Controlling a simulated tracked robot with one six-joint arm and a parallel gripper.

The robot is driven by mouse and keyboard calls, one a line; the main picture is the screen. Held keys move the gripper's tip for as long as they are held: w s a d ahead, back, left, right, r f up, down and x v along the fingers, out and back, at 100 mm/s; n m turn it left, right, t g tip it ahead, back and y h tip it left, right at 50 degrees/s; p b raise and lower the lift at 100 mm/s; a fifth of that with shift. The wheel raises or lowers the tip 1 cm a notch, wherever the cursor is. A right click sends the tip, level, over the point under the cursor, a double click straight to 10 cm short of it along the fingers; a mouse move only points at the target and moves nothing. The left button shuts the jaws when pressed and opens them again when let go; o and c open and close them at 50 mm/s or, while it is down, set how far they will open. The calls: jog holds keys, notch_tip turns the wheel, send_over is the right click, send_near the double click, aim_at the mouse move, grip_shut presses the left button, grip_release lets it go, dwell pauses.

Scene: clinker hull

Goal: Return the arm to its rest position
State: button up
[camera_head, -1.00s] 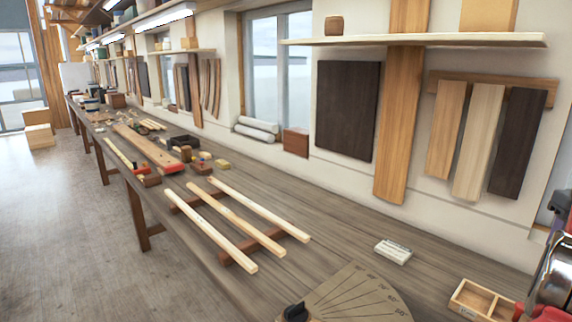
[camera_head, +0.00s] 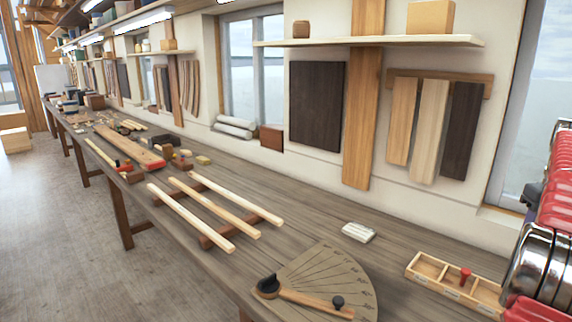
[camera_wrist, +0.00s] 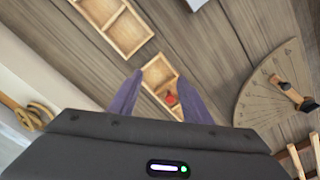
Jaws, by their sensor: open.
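My gripper (camera_wrist: 158,98) shows in the wrist view with its two purple-grey fingers apart and nothing between them. It is above the bench, and a red peg (camera_wrist: 171,99) in a wooden compartment tray (camera_wrist: 152,72) shows beyond the fingertips. In the head view the gripper is not seen. My red and chrome arm (camera_head: 548,235) fills part of the right edge there. The same tray (camera_head: 430,274) lies on the bench with the red peg (camera_head: 465,277) upright in one compartment.
A fan-shaped protractor board (camera_head: 330,275) with a wooden pointer lies left of the tray. A white block (camera_head: 358,232) sits behind it. Three pale strips (camera_head: 215,207) rest on dark crosspieces further left. A shelf (camera_head: 370,42) runs along the wall. Bare bench lies between them.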

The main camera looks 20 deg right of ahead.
jog(key=shift+d+f+m, duration=0.5)
jog(key=shift+f+m, duration=0.8)
jog(key=shift+f, duration=1.25)
jog(key=w+a+f+t+h, duration=0.1)
jog(key=w+a, duration=0.3)
jog(key=a, duration=1)
jog(key=w+a+f+t, duration=0.1)
jog(key=w+a, duration=0.3)
jog(key=a, duration=0.9)
jog(key=s+a+n+t, duration=0.1)
jog(key=s+a+n, duration=0.2)
jog(key=a, duration=1.3)
jog(key=s+a+f+n+t+y, duration=0.1)
jog(key=s+a+n, duration=0.3)
jog(key=a, duration=1.2)
jog(key=shift+s+a+t, duration=0.3)
jog(key=shift+s+t, duration=0.5)
jog(key=shift+s, duration=0.15)
jog(key=shift+d, duration=0.1)
